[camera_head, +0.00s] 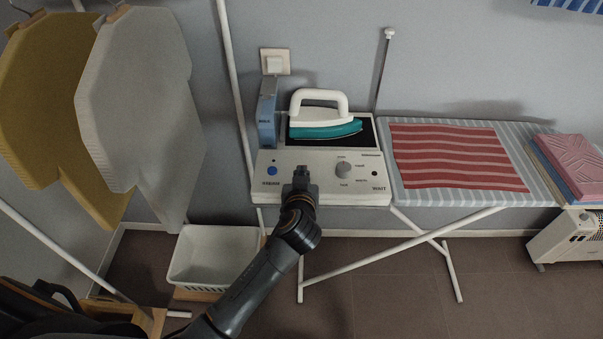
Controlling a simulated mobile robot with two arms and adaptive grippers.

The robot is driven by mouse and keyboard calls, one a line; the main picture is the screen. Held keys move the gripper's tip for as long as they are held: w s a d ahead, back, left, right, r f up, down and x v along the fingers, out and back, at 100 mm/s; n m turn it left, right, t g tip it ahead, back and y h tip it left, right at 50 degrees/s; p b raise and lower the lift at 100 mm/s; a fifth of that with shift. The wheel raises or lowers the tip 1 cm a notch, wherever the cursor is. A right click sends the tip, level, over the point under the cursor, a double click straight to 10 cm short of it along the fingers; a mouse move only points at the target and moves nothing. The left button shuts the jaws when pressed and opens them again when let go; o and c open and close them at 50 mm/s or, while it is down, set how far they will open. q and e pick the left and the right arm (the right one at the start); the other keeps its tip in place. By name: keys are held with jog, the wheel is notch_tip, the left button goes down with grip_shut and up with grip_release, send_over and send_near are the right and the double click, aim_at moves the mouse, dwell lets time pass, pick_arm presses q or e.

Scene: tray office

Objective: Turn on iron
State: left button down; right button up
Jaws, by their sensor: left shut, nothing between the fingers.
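The iron (325,118), with a white handle and a teal body, rests on the dark plate of a light-coloured iron station (259,190). The station's front panel has a blue button (272,171) on the left, a round grey knob (343,168) right of the middle and a small dark spot (375,173) at the right. My left gripper (301,172) is shut and empty. In the picture it is in front of the panel, between the blue button and the knob. I cannot tell if it touches the panel. My right gripper is not in view.
The station stands at the left end of an ironing board (514,150) with a red striped cloth (455,156). Folded cloths (572,165) lie at the right. A blue box (267,122) stands left of the iron. A white basket (212,258) and hanging shirts (140,95) are at the left.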

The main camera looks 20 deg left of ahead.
pick_arm(q)
jog(key=shift+s+f+b, duration=0.2)
jog(key=shift+f+b, duration=0.4)
jog(key=shift+b, duration=0.15)
jog(key=shift+r+p, duration=0.25)
jog(key=shift+p, duration=0.05)
jog(key=shift+r, duration=0.1)
jog(key=shift+r+p, duration=0.65)
jog(key=shift+r, duration=0.05)
jog(key=shift+w, duration=0.1)
